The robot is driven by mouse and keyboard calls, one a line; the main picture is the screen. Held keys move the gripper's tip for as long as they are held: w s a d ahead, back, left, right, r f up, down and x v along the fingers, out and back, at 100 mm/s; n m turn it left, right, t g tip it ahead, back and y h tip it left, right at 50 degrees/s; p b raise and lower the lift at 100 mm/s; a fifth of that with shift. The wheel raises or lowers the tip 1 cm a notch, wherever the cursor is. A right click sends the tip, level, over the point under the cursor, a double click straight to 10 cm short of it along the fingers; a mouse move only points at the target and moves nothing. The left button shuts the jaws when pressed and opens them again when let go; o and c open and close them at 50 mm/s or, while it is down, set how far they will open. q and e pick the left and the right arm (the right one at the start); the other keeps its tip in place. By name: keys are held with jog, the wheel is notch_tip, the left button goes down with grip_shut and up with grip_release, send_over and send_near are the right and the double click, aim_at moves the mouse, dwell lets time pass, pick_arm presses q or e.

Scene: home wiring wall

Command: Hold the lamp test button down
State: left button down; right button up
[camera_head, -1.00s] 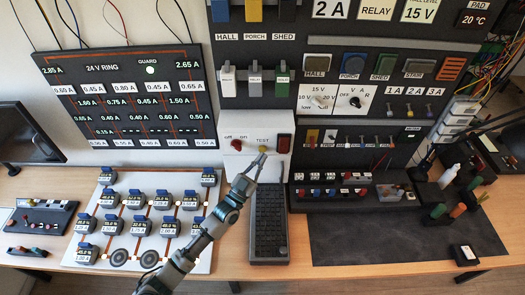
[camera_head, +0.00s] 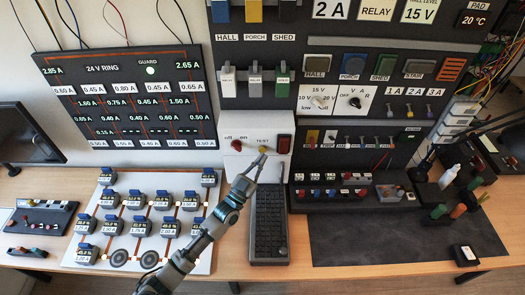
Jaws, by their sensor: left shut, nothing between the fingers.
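The lamp test button is a small yellow button (camera_head: 263,149) under the label TEST on a white box in the middle of the head view. My left gripper (camera_head: 262,159) comes up from below with shut, empty fingers. Its tip is at or just below the button. I cannot tell whether it touches or presses the button. My right gripper is not in view.
On the same white box are a red knob (camera_head: 237,145) labelled on/off and a dark red switch (camera_head: 284,144). A black keyboard (camera_head: 269,225) lies just right of my arm. A white board (camera_head: 140,262) with several small meters lies to the left.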

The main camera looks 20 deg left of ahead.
pick_arm(q)
jog(key=shift+w, duration=0.2)
jog(key=shift+w+a, duration=0.1)
jog(key=shift+w, duration=0.1)
jog(key=shift+r, duration=0.1)
dwell(0.4)
jog(key=shift+w+a, duration=0.15)
jog(key=shift+w, duration=0.25)
dwell(2.1)
dwell(0.8)
